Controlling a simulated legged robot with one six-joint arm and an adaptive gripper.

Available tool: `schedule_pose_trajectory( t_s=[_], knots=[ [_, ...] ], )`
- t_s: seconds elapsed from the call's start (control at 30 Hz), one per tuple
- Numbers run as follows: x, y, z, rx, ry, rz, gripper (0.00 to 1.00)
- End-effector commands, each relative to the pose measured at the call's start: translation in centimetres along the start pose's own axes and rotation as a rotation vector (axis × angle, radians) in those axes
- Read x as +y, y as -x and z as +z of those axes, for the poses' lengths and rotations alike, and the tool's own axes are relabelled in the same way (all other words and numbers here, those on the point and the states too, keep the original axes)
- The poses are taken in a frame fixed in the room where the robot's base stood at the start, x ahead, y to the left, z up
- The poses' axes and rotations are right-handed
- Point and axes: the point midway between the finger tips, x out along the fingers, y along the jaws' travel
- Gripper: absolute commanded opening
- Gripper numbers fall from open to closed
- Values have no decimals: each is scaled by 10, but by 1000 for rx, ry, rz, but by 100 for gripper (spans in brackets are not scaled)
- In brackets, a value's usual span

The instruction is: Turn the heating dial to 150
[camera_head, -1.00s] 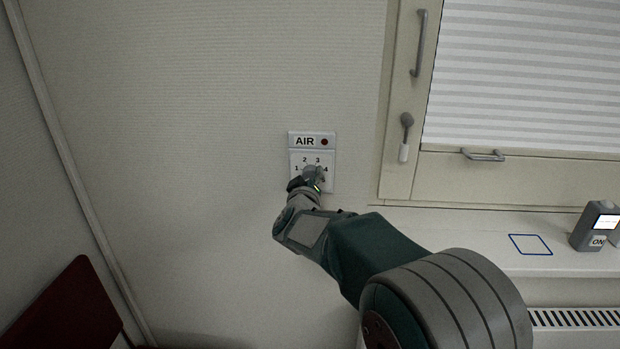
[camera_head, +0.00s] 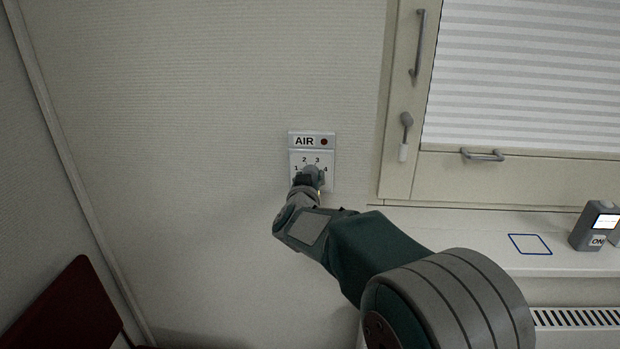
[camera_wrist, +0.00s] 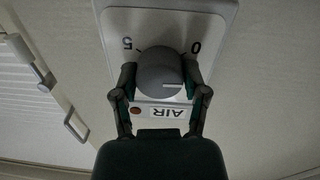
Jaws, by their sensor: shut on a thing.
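The only dial in sight is a round grey knob (camera_wrist: 155,66) on a white wall panel (camera_head: 331,157) labelled AIR, with numerals in single digits; no 150 shows. My gripper (camera_wrist: 160,74) is shut on the knob, one finger on each side. The head view also shows my gripper (camera_head: 311,177) at the panel, covering most of the knob. In the wrist view the panel is upside down; 5 and 0 are readable, and the fingers hide other numerals. The knob's pale line points right there, towards the right finger. A small dark red lamp (camera_head: 324,141) sits beside AIR.
A window (camera_head: 400,180) with handles and a blind is right of the panel. Below it, a sill (camera_head: 460,230) bears a blue outlined square (camera_head: 530,244) and a grey device (camera_head: 590,228) marked ON. A dark red chair (camera_head: 75,305) stands lower left. The wall left of the panel is clear.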

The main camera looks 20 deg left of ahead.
Motion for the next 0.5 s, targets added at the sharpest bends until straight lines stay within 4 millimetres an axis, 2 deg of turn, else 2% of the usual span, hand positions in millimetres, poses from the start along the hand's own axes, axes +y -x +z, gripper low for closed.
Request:
schedule_pose_trajectory(
  t_s=[0.5],
  knots=[
    [-1,0,1,-23,-488,-17,10]
  ],
)
